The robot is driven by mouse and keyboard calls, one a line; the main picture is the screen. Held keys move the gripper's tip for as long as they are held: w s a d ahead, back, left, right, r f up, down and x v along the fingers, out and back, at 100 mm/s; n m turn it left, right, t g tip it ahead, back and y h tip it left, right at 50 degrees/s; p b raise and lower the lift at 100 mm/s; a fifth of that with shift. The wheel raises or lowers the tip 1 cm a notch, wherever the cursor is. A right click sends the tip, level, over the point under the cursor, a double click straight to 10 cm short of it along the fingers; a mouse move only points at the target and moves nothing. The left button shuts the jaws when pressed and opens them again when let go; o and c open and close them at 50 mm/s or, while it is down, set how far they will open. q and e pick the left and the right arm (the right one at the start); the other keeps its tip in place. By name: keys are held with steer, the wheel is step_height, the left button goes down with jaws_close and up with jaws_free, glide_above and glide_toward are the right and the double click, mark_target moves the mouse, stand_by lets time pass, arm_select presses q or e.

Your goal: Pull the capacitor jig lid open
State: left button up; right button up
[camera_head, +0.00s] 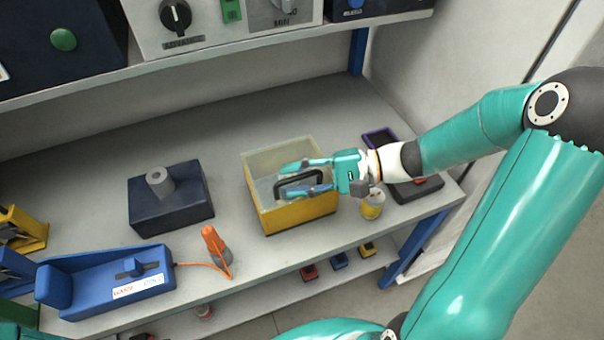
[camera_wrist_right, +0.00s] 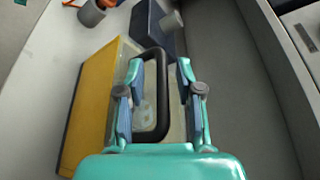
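The capacitor jig appears to be the yellow box (camera_head: 290,218) with pale, see-through upper parts, standing on the shelf; it also shows in the right wrist view (camera_wrist_right: 88,110). A black loop handle (camera_head: 289,180) shows at its top, seemingly on a clear lid; the lid's edges are hard to make out. My right gripper (camera_head: 297,179) is over the box with its fingers apart. In the right wrist view one bar of the handle (camera_wrist_right: 164,95) lies between the fingers, with a visible gap to the right finger. Contact with the left finger is unclear. My left gripper is not in view.
A dark blue block with a grey cylinder (camera_head: 171,205) stands left of the box. A blue device (camera_head: 105,284) and an orange-handled tool (camera_head: 214,245) lie front left. A yellow-and-white can (camera_head: 373,205) and a dark tray (camera_head: 415,188) are close on the right.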

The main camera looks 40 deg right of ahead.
jaws_close()
